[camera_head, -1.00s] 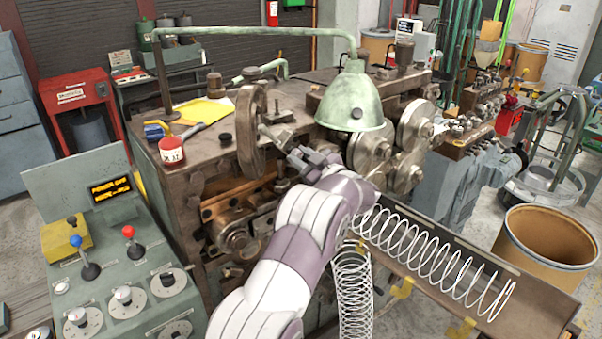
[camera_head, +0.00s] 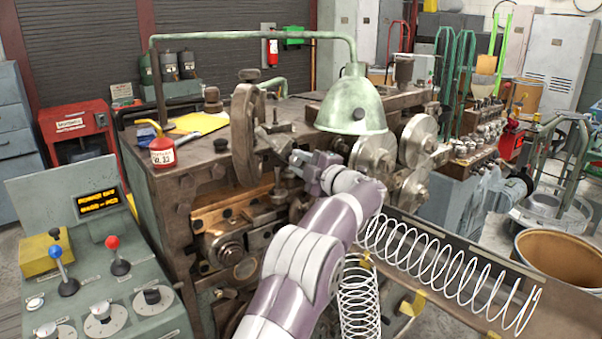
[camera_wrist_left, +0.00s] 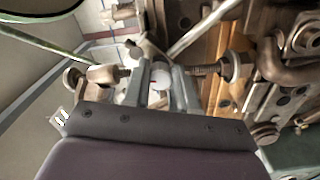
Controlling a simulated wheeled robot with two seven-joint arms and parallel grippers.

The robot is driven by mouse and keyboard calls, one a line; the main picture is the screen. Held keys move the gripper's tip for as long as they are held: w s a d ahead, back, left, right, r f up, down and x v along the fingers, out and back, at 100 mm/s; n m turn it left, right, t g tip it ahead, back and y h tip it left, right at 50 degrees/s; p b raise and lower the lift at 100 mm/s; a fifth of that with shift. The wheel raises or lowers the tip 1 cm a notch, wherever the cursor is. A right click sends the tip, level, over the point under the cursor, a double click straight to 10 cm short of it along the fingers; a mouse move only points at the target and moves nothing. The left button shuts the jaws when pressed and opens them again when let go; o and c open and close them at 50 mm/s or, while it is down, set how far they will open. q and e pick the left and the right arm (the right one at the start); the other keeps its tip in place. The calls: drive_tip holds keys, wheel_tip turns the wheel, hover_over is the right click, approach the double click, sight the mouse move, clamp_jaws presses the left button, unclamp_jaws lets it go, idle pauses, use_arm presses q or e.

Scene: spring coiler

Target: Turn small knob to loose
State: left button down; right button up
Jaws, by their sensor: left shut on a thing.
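My left gripper (camera_head: 297,162) reaches to the front of the brown coiling machine (camera_head: 190,195), just right of the large upright handwheel (camera_head: 243,132). In the left wrist view its two grey fingers (camera_wrist_left: 160,82) are closed around a small pale rounded part (camera_wrist_left: 160,77), which appears to be the small knob. The fingers hide much of it, and its setting cannot be read. A threaded rod with a round end (camera_wrist_left: 235,68) is to the right of the fingers. My right gripper is not in view.
A green lamp (camera_head: 350,105) hangs close above the gripper. A control panel (camera_head: 140,290) with levers and dials stands at the lower left. A red-and-white can (camera_head: 162,152) sits on the machine. Wire coils (camera_head: 440,265) lie in a trough at the right.

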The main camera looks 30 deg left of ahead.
use_arm(q)
drive_tip(key=shift+f+n+b, duration=0.15)
drive_tip(key=shift+n+b, duration=0.3)
drive_tip(key=shift+n, duration=0.15)
drive_tip(key=c, duration=0.9)
unclamp_jaws()
drive_tip(key=shift+c, duration=0.2)
drive_tip(key=shift+o, duration=0.3)
drive_tip(key=shift+s+d, duration=0.1)
drive_tip(key=shift+d, duration=0.15)
drive_tip(key=b+v, duration=0.3)
drive_tip(key=v, duration=0.9)
drive_tip(key=shift+d, duration=0.15)
